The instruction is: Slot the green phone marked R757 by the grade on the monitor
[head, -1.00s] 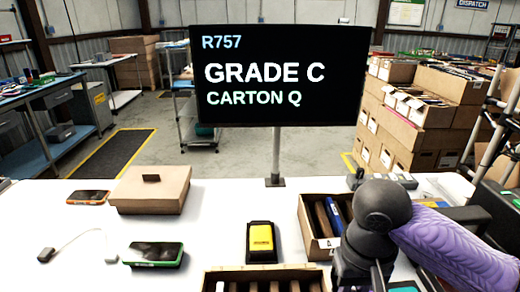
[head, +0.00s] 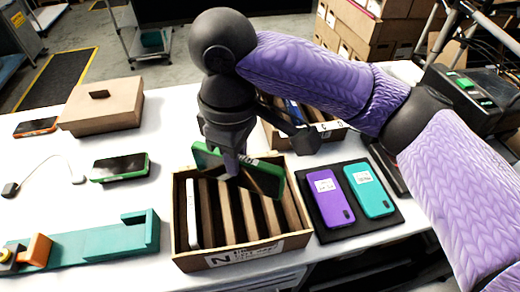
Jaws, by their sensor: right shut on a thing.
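My right gripper (head: 230,167) is shut on a green-edged phone (head: 263,180) with a dark face. It holds the phone tilted, over the slots of the open carton (head: 197,262) whose front label reads N. I cannot tell whether the phone's lower edge is in a slot. No R757 mark is readable on it. The carton has wooden dividers, and a white phone (head: 193,213) stands in its leftmost slot. A second green phone (head: 120,167) lies face up on the table at left. My left gripper is out of view. The monitor's text is outside the current view.
Another divided carton (head: 334,132) stands behind, partly hidden by my right arm. Purple (head: 329,197) and teal (head: 369,190) phones lie on a black mat at right. A teal fixture (head: 100,245), lidded brown box (head: 103,110) and orange phone (head: 36,127) are at left.

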